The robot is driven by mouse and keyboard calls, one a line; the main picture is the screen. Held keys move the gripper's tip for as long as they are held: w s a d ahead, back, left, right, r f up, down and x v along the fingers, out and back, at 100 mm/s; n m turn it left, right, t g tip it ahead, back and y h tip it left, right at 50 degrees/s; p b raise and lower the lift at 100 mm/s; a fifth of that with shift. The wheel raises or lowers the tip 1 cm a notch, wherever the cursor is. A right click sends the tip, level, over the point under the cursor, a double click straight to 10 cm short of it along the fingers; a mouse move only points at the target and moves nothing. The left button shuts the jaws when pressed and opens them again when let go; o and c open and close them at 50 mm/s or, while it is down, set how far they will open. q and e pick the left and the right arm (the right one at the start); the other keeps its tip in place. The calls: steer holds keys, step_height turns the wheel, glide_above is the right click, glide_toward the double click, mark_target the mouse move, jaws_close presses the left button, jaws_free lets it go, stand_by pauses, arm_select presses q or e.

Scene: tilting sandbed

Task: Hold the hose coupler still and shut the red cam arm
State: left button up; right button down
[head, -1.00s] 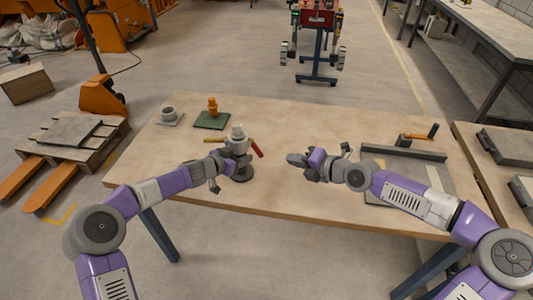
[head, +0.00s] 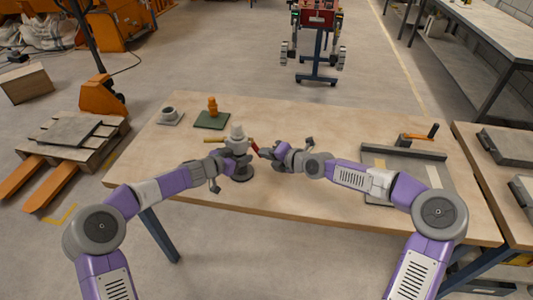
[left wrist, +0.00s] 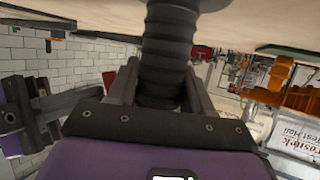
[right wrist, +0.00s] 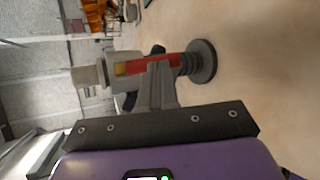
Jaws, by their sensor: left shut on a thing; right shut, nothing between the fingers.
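The grey hose coupler (head: 237,133) stands upright on a round dark base (head: 243,174) on the table. My left gripper (head: 234,154) is shut around the dark ribbed hose (left wrist: 167,45) below the coupler's head. The red cam arm (head: 253,144) slants down and outward on the coupler's right side; in the right wrist view it (right wrist: 152,65) runs toward the base. A yellow arm (head: 213,140) sticks out on the left side. My right gripper (head: 264,154) is shut and empty, its tips right at the red arm; I cannot tell whether they touch.
An orange fitting (head: 212,104) stands on a green mat behind, with a grey ring (head: 168,113) on a small plate to its left. A grey frame with an orange-handled tool (head: 418,136) lies at the right. The table's middle back is clear.

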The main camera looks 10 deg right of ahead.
steer(key=shift+w+f, duration=0.1)
stand_by(0.3)
arm_select(q)
steer(key=shift+s+d, duration=0.1)
steer(key=shift+d, duration=0.15)
arm_select(e)
steer(key=shift+w+a+f+m+t+y, duration=0.3)
steer(key=shift+a+f+m+t+y, duration=0.25)
steer(key=shift+y, duration=0.25)
arm_select(q)
steer(key=shift+s+d+r, duration=0.1)
steer(key=shift+d, duration=0.05)
arm_select(e)
steer(key=shift+a, duration=0.15)
steer(key=shift+s, duration=0.1)
arm_select(q)
steer(key=shift+w+a, duration=0.2)
steer(key=shift+a, duration=0.25)
arm_select(e)
steer(key=v, duration=1.4)
steer(key=shift+r, duration=0.15)
arm_select(q)
steer(key=o, duration=1.4)
